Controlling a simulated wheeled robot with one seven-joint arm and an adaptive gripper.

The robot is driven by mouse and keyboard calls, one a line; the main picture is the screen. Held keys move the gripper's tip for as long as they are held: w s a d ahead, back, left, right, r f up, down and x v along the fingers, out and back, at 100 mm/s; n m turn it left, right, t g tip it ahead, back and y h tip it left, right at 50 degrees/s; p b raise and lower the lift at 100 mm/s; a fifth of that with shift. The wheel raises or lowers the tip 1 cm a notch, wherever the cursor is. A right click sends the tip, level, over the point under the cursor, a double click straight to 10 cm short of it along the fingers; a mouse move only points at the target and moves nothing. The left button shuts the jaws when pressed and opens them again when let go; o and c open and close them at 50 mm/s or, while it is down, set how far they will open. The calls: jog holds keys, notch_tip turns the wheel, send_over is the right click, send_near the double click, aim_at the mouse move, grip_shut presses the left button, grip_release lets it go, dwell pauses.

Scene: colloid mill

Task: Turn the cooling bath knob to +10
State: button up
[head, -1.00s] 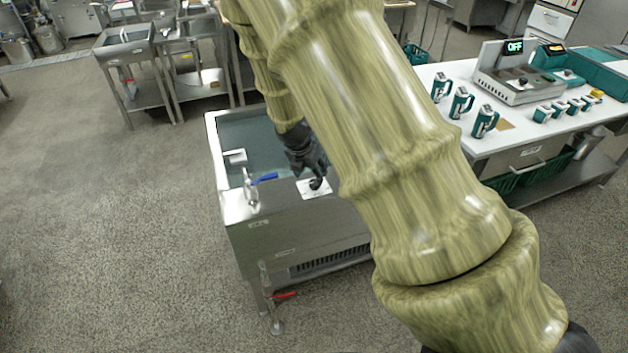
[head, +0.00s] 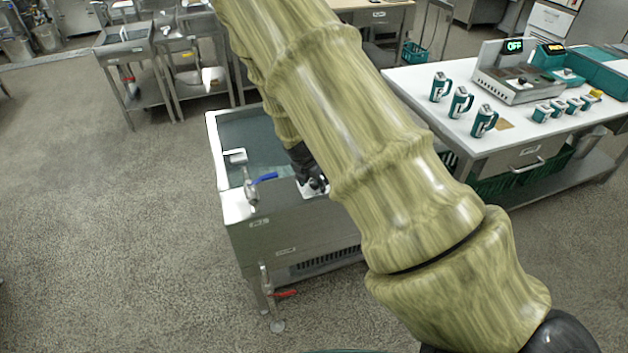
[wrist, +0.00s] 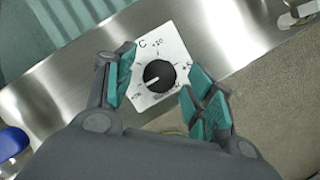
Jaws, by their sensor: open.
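The cooling bath knob (wrist: 159,76) is a round black knob on a white dial plate (wrist: 146,57) with printed marks, in the middle of the wrist view. Its pale pointer line seems to point to the lower left of the picture; the small labels are hard to read. My gripper (wrist: 160,82) is open, with one teal-padded finger on each side of the dial and gaps between the pads and the knob. In the head view my gripper (head: 314,184) is at the bath's front rim and hides most of the dial plate (head: 309,190).
The steel cooling bath (head: 290,235) holds water and has a tap with a blue lever (head: 265,178) left of my gripper. A red-handled drain valve (head: 284,293) is low at its front. A table (head: 428,82) with several teal mugs stands to the right.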

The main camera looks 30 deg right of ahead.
jog(key=c, duration=1)
jog(key=shift+m, duration=0.3)
jog(key=m+g+p, duration=0.1)
jog(key=m, duration=0.1)
jog(key=m+g, duration=0.1)
jog(key=m, duration=0.1)
jog(key=shift+w+r+h+p, duration=0.1)
jog(key=shift+w+h+p, duration=0.1)
jog(key=shift+h+p, duration=0.15)
jog(key=m, duration=0.2)
jog(key=m+g+p, duration=0.1)
jog(key=m, duration=0.2)
jog(key=shift+w+g, duration=0.1)
jog(key=shift+g, duration=0.2)
jog(key=m+g+y, duration=0.1)
jog(key=m, duration=0.2)
jog(key=shift+w+m, duration=0.1)
jog(key=shift+m, duration=0.2)
jog(key=m+g+y, duration=0.1)
jog(key=m, duration=0.2)
jog(key=shift+w+d+m, duration=0.1)
jog(key=shift+d+m, duration=0.05)
jog(key=shift+m, duration=0.25)
jog(key=m+y, duration=0.1)
jog(key=m, duration=0.2)
jog(key=m+g+y, duration=0.1)
jog(key=m, duration=0.2)
jog(key=shift+d+m, duration=0.15)
jog(key=shift+m, duration=0.15)
jog(key=shift+y, duration=0.25)
